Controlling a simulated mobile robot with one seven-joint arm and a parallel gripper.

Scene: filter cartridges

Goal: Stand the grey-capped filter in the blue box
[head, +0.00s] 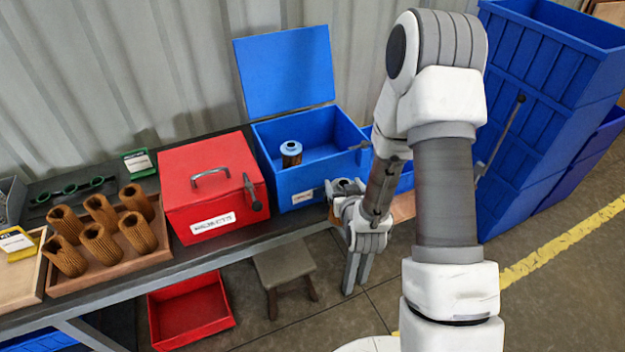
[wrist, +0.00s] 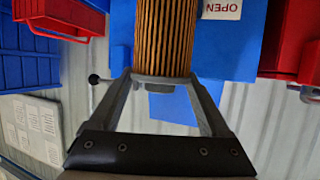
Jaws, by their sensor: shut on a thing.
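In the wrist view, my gripper (wrist: 161,77) is shut on a brown pleated filter (wrist: 166,38). A grey piece shows between the fingers, but I cannot tell if it is the filter's cap. The box's lid (head: 285,72) is raised.
A closed red box (head: 213,190) stands left of the blue box. A wooden tray (head: 110,272) holds several brown filters at the left. Stacked blue crates (head: 535,115) stand at the right. A stool (head: 284,265) and a red bin (head: 190,312) are below the bench.

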